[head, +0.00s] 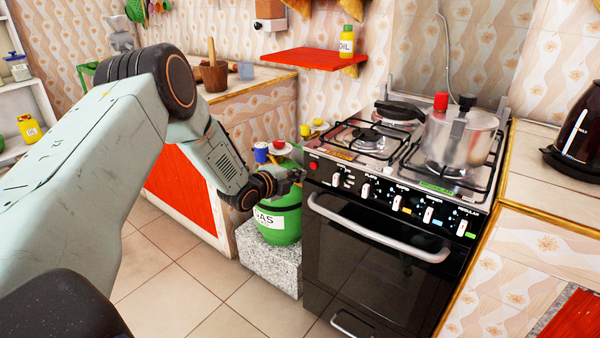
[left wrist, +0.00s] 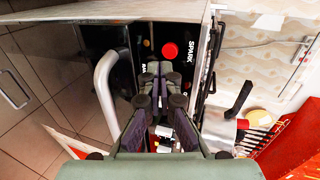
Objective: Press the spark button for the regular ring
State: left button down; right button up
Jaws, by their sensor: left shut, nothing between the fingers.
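The stove (head: 385,230) stands at the middle right of the head view. The round red spark button (head: 313,165) is at the left end of its front control panel. In the left wrist view the red button (left wrist: 170,51) shows beside the word SPARK, just beyond the fingertips. My left gripper (head: 297,174) is shut and empty, close to the panel's left end. In the left wrist view the left gripper (left wrist: 158,68) points toward the panel near the button; I cannot tell whether it touches. My right gripper is not in view.
A green gas bottle (head: 290,222) stands on a stone block (head: 268,268) below my left gripper. A metal pot (head: 460,138) sits on the stove top. A handle bar (head: 380,230) crosses the oven door. A black kettle (head: 578,130) stands at right.

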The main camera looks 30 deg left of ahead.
pick_arm(q)
jog(key=p+v, duration=0.3)
jog(key=v, duration=0.5)
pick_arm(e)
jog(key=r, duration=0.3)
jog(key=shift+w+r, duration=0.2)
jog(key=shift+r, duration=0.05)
pick_arm(q)
jog(key=shift+s+a+r, duration=0.1)
jog(key=shift+s+r, duration=0.05)
jog(key=shift+s, duration=0.05)
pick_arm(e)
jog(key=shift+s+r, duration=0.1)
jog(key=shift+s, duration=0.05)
pick_arm(q)
jog(key=shift+w, duration=0.2)
jog(key=shift+s, duration=0.15)
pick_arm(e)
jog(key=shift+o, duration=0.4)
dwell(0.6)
